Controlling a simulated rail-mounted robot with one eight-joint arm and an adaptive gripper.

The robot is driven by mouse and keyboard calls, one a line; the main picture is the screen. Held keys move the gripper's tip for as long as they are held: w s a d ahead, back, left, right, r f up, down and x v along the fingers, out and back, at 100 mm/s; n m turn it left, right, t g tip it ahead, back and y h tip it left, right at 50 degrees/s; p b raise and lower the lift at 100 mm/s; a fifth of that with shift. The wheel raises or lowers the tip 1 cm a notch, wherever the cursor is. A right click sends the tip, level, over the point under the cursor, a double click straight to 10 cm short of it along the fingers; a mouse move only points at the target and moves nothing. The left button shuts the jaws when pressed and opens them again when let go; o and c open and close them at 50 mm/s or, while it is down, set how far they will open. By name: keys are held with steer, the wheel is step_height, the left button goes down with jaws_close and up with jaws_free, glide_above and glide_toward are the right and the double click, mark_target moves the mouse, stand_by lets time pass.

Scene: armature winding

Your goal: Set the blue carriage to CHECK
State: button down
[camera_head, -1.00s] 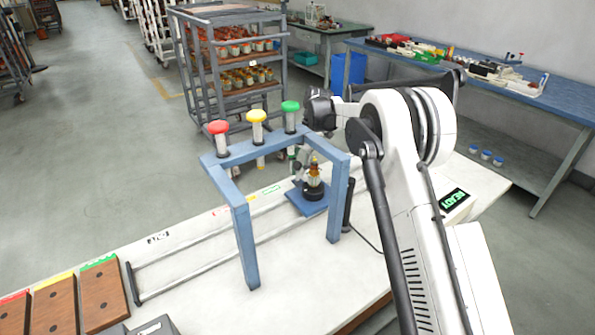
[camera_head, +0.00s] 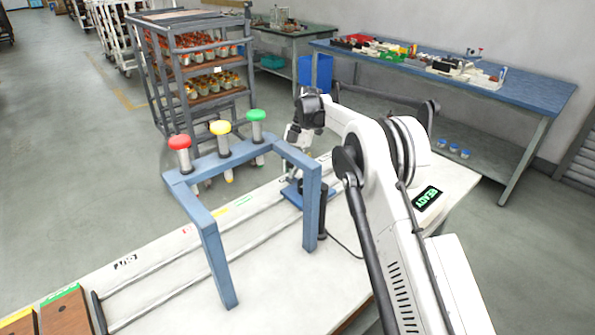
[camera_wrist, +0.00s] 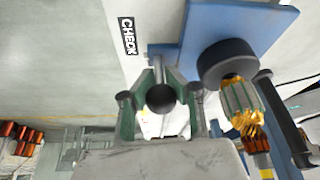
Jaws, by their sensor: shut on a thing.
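The blue carriage (camera_head: 291,196) sits on the bench rails behind the right leg of the blue frame. In the wrist view its blue plate (camera_wrist: 272,22) carries a black round holder (camera_wrist: 228,62) with a copper-wound armature (camera_wrist: 243,108). My gripper (camera_head: 292,160) reaches down at the carriage. In the wrist view my gripper (camera_wrist: 160,104) has its green-padded fingers closed around a black ball knob (camera_wrist: 161,98) beside the plate. The CHECK label (camera_wrist: 128,36) lies on the bench close to the plate's edge. In the head view, the frame and my gripper largely hide the armature.
The blue frame (camera_head: 213,240) straddles the rails and holds red, yellow and green-capped plungers (camera_head: 221,137). A black post (camera_head: 323,218) stands near its right leg. The READY display (camera_head: 427,198) is at right. The rails (camera_head: 165,288) are clear toward the lower left.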

steer(key=shift+w+d, duration=0.25)
steer(key=shift+w, duration=0.1)
steer(key=c, duration=1.4)
jaws_free()
steer(key=shift+v, duration=3.8)
